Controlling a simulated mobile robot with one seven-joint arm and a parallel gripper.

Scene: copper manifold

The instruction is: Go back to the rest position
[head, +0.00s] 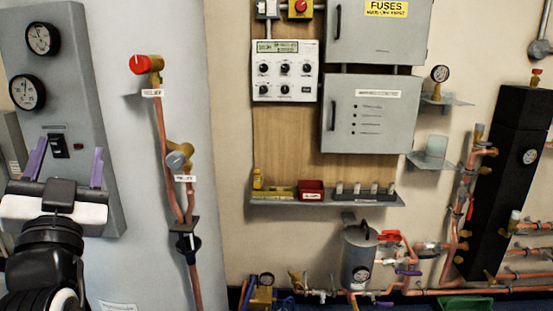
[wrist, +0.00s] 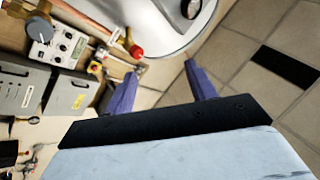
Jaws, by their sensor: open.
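My gripper (head: 70,167) is at the lower left of the head view, with its two purple fingers pointing up and spread apart. It is open and nothing shows between the fingers. Behind it in the head view is a grey gauge panel (head: 75,100) with two dials and a dark switch; I cannot tell how far the fingers are from it. In the wrist view the open gripper (wrist: 160,87) shows with tiled floor and wall between its fingers.
Copper pipes with a red-knobbed relief valve (head: 146,64) run down right of my gripper. A shelf (head: 330,201) holds small items, with a control box (head: 285,72) and grey cabinets (head: 370,112) above. A grey canister (head: 358,262) stands among lower pipes. A black column (head: 505,180) stands at right.

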